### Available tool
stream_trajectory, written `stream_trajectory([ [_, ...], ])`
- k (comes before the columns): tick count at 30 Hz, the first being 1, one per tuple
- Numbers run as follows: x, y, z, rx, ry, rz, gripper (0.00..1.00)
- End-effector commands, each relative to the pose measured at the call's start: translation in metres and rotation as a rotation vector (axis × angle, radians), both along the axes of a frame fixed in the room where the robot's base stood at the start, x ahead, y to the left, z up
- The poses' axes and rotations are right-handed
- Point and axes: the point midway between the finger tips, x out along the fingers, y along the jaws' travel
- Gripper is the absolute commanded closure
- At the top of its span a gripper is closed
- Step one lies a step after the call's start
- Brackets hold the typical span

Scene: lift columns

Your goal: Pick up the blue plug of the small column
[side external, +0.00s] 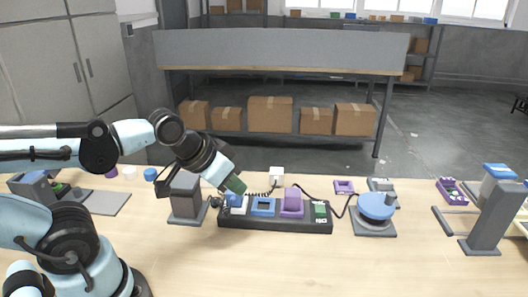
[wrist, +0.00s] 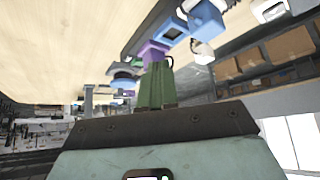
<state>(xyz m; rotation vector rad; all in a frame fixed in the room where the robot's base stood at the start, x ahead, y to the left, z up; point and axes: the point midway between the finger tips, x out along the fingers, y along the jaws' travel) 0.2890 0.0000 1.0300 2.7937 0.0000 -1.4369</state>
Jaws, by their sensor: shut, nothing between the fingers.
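My gripper (side external: 236,184) is shut and empty, its green fingertips just above the left end of a dark board (side external: 270,226). The shut fingers also show in the wrist view (wrist: 157,86). On the board sit a blue and white block (side external: 236,205), a blue square frame (side external: 263,207), a purple block (side external: 292,204) and a green piece (side external: 320,212). In the wrist view the blue frame (wrist: 173,29) and purple block (wrist: 153,52) lie beyond the fingertips. A grey column (side external: 185,196) stands left of the board. I cannot tell which blue part is the plug.
A white cube (side external: 277,176) with a dark cord stands behind the board. A round blue part (side external: 376,206) on a grey base is to its right. A taller grey column (side external: 490,217) with a blue top stands at far right. The table front is clear.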

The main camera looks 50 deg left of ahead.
Motion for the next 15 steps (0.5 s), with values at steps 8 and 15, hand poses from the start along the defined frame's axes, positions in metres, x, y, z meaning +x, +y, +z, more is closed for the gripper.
stream_trajectory([
  [8, 0.0, 0.0, 0.0, 0.0, 0.0, 0.0, 1.0],
  [15, 0.0, 0.0, 0.0, 0.0, 0.0, 0.0, 0.8],
])
